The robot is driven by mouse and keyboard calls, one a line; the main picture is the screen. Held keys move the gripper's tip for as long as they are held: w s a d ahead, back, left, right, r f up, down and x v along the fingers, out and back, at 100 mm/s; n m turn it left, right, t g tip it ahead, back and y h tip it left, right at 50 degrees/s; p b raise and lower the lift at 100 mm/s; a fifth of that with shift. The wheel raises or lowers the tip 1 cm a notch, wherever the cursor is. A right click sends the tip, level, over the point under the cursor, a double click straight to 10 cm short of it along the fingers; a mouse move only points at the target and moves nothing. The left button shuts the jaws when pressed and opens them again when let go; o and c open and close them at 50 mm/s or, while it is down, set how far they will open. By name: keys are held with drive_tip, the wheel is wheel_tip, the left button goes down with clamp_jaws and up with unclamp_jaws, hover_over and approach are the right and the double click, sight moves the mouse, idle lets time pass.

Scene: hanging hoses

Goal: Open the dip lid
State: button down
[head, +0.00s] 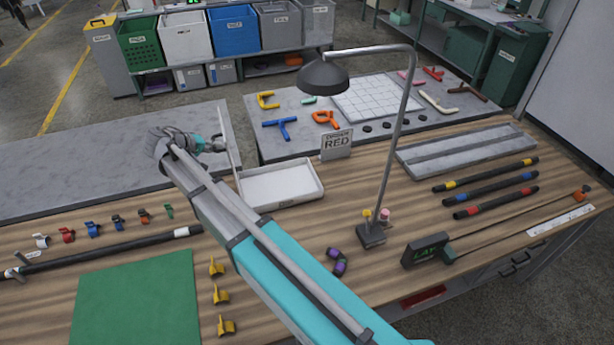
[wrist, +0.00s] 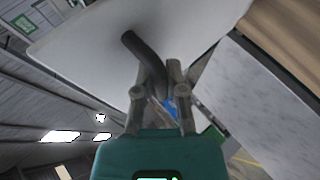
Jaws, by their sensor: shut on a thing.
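The dip lid shows edge-on as a thin pale panel (head: 227,136) standing nearly upright at the left of a white dip tray (head: 291,200) in the head view. In the wrist view the lid is a broad pale panel (wrist: 85,45) with a dark curved handle (wrist: 143,52). My gripper (head: 214,144) is at the lid's left side, and its fingers (wrist: 158,92) are shut on the handle. The tray's pale inside is open to view. The exact contact at the fingertips is partly hidden in both views.
A grey bench (head: 90,160) lies behind my arm. Coloured clips, hoses and a green mat (head: 135,298) lie on the wooden table.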

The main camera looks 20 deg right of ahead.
drive_tip(key=a+b, duration=0.1)
drive_tip(key=a+h+b, duration=0.1)
drive_tip(key=a, duration=0.1)
drive_tip(key=shift+f, duration=0.4)
unclamp_jaws()
idle(0.6)
drive_tip(key=shift+a+r, duration=0.1)
drive_tip(key=shift+r, duration=0.05)
drive_tip(key=p+v, duration=0.3)
drive_tip(key=v, duration=0.3)
drive_tip(key=shift+s+a, duration=0.2)
drive_tip(key=shift+a, duration=0.1)
idle(0.7)
